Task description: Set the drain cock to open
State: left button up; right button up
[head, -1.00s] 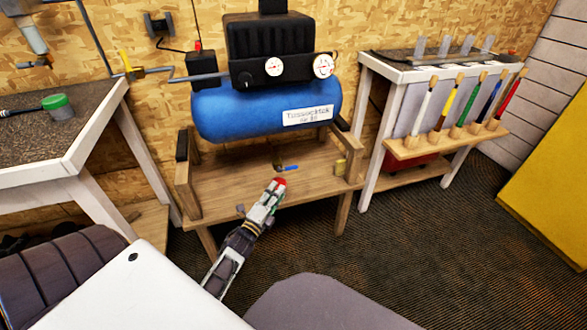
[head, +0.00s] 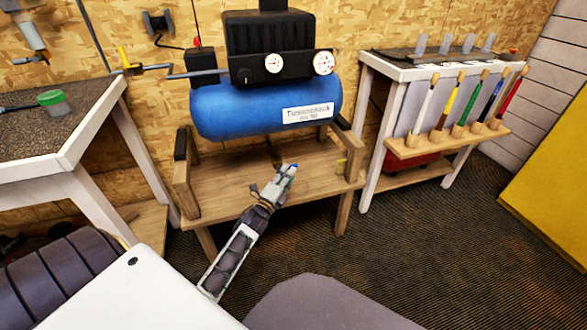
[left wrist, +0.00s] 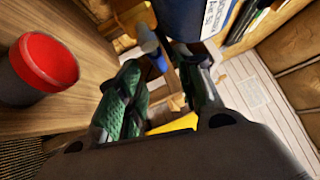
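The drain cock is a small fitting with a blue lever, under the blue tank (head: 265,108) of the compressor. In the head view my left gripper (head: 287,172) covers most of it, and only a bit of blue shows at the fingertips. In the left wrist view the drain cock (left wrist: 158,62) shows its grey end and blue lever between the tips of the two green-padded fingers. My left gripper (left wrist: 158,68) is open, with a finger on each side of the lever in the picture. I cannot tell whether either finger touches it. My right gripper is not in view.
The compressor's wooden stand (head: 215,190) lies below the tank, with raised posts at its sides. A white-framed table (head: 80,145) stands left, a tool rack (head: 440,143) right.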

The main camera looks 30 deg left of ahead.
pick_arm(q)
jog(key=shift+w+a+r+b, duration=0.15)
jog(key=shift+w+b, duration=0.15)
jog(key=shift+w, duration=0.8)
jog(key=shift+w+r+b, duration=0.1)
jog(key=shift+w+b, duration=0.2)
jog(key=shift+w, duration=1.2)
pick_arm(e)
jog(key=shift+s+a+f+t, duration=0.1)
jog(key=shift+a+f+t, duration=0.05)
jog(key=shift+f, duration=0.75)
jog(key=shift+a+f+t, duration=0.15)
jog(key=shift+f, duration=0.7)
pick_arm(q)
jog(key=shift+r, duration=0.1)
jog(key=shift+c, duration=0.2)
grip_shut()
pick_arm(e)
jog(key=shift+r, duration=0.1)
